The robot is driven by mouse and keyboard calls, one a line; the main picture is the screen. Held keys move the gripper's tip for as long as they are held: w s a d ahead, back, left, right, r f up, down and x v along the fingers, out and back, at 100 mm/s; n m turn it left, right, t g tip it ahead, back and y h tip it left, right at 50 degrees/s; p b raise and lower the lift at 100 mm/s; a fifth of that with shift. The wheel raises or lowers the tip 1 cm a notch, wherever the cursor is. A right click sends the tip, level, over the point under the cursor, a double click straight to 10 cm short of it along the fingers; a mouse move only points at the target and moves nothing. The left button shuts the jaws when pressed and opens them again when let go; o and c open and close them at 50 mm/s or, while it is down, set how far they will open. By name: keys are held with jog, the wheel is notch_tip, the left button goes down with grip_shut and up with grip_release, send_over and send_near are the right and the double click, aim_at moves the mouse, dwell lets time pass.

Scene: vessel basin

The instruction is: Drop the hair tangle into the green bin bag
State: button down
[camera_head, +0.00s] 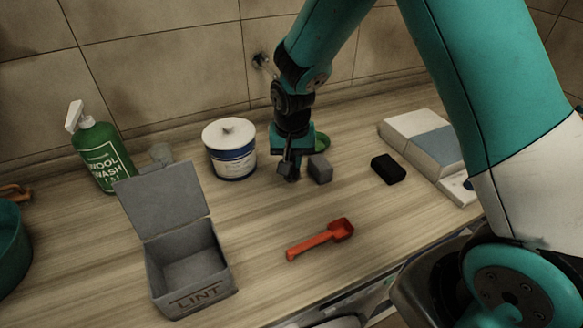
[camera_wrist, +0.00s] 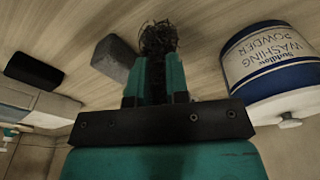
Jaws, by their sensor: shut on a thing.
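My gripper (camera_head: 290,172) is low over the wooden counter, pointing down, between the washing powder tub and a small grey block. In the wrist view my gripper (camera_wrist: 158,68) is shut on the hair tangle (camera_wrist: 158,38), a dark, wiry clump sticking out past the fingertips. In the head view the tangle cannot be told apart from the dark fingers. I cannot make out a green bin bag for certain.
The washing powder tub (camera_head: 230,150) stands close left of my gripper, the grey block (camera_head: 320,169) close right. A black block (camera_head: 388,169), white box (camera_head: 420,140), red scoop (camera_head: 321,239), open lint box (camera_head: 190,265) and green wool wash bottle (camera_head: 99,155) stand around.

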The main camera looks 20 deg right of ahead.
aim_at(292, 171)
jog(key=shift+f+p, duration=0.3)
jog(key=shift+f, duration=1.65)
jog(key=shift+f, duration=0.2)
jog(key=c, duration=1.1)
grip_release()
jog(key=shift+r, duration=0.15)
